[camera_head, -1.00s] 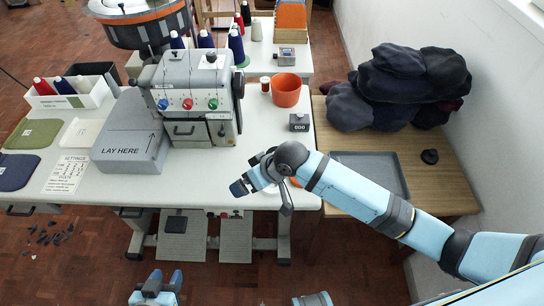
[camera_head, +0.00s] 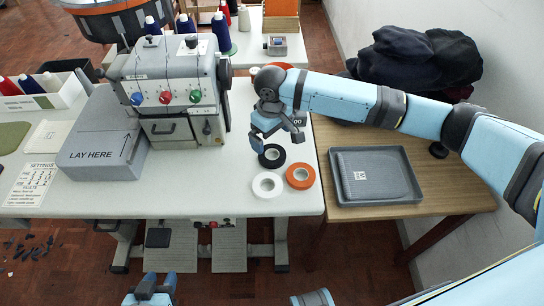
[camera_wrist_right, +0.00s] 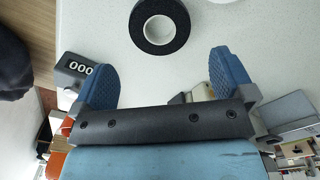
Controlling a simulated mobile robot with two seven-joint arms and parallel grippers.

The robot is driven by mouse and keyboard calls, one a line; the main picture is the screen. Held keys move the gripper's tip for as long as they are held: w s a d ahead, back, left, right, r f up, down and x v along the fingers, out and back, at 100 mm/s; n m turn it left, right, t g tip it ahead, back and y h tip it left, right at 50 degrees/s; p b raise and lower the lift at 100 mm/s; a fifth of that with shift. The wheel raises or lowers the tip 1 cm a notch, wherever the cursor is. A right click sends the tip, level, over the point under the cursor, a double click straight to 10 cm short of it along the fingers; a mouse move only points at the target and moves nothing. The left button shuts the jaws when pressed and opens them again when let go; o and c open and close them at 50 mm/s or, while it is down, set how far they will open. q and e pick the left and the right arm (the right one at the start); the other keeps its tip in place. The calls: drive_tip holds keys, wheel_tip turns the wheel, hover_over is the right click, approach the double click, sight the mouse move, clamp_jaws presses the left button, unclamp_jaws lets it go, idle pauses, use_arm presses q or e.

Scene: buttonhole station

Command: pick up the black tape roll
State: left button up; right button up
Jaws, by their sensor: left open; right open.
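The black tape roll (camera_head: 272,165) lies flat on the white table, with the orange tape roll (camera_head: 311,177) and white tape roll (camera_head: 257,186) close in front of it. My right gripper (camera_head: 278,138) is open and empty just above and behind the black roll in the head view. In the right wrist view the black roll (camera_wrist_right: 179,40) lies beyond and between the open fingertips (camera_wrist_right: 162,52), apart from both. My left gripper (camera_head: 159,280) is open and empty at the bottom of the head view, in front of the table.
A small counter box (camera_wrist_right: 75,72) stands beside one right finger in the wrist view. The sewing machine (camera_head: 170,90) and grey "LAY HERE" block (camera_head: 100,148) stand left.

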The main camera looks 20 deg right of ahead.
sight(271, 157)
drive_tip(key=f, duration=0.3)
drive_tip(key=f+b, duration=0.1)
drive_tip(key=f, duration=0.3)
drive_tip(key=shift+w+f, duration=0.2)
drive_tip(key=shift+f, duration=0.1)
drive_tip(key=shift+c, duration=0.2)
drive_tip(key=c, duration=0.7)
